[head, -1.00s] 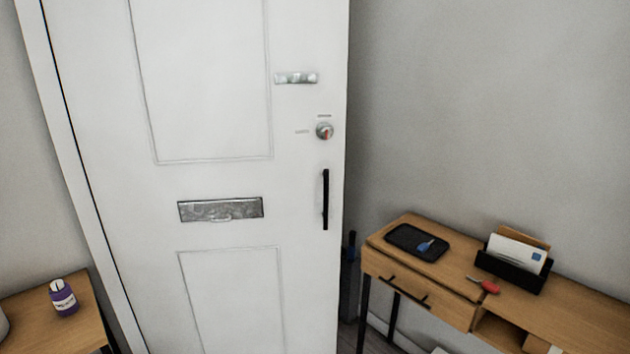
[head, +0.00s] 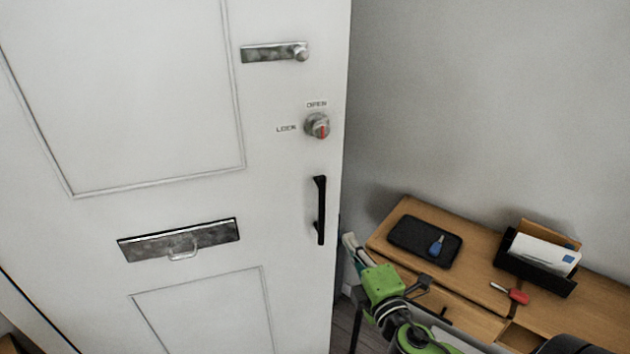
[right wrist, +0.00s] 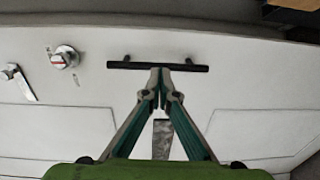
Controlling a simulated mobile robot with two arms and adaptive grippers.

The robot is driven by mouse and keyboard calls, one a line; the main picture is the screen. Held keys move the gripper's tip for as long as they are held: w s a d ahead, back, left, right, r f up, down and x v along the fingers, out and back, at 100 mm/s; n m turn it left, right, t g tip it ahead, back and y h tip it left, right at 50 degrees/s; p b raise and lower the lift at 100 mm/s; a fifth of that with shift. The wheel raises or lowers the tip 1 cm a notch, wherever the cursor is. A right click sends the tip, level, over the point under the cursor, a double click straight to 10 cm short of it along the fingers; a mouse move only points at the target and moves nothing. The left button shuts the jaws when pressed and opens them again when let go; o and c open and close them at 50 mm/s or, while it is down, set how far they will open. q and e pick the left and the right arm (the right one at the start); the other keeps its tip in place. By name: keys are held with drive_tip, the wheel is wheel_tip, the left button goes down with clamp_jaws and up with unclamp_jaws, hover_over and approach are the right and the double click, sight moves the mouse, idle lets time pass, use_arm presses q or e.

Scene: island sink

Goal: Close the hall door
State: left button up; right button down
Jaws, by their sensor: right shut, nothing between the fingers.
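The white hall door (head: 180,150) fills the left of the head view. Its free right edge stands in front of the grey wall, so it looks open. A black vertical pull handle (head: 321,210) sits near that edge. My right gripper (head: 350,243) is just right of the door edge, below handle height in the picture. In the right wrist view its closed fingertips (right wrist: 160,72) overlap the black handle bar (right wrist: 190,68); contact cannot be told. The fingers hold nothing. My left gripper is out of view.
A round lock knob (head: 317,126), a metal latch (head: 275,52) and a letter plate (head: 180,241) are on the door. A wooden desk (head: 410,208) stands right, with a black tray (head: 405,240), a red-handled tool (head: 518,296) and a letter holder (head: 530,270).

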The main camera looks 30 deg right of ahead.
drive_tip(key=r, duration=0.2)
drive_tip(key=p, duration=0.4)
approach(329, 200)
drive_tip(key=w+r, duration=0.1)
drive_tip(key=w, duration=0.3)
drive_tip(key=w+r, duration=0.1)
drive_tip(key=w, duration=0.1)
drive_tip(key=shift+d+r, duration=0.2)
drive_tip(key=shift+r, duration=0.1)
drive_tip(key=shift+w+d, duration=0.1)
drive_tip(key=shift+w, duration=0.4)
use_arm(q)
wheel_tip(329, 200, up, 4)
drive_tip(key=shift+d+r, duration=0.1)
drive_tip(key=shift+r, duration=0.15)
use_arm(e)
drive_tip(key=shift+f, duration=0.1)
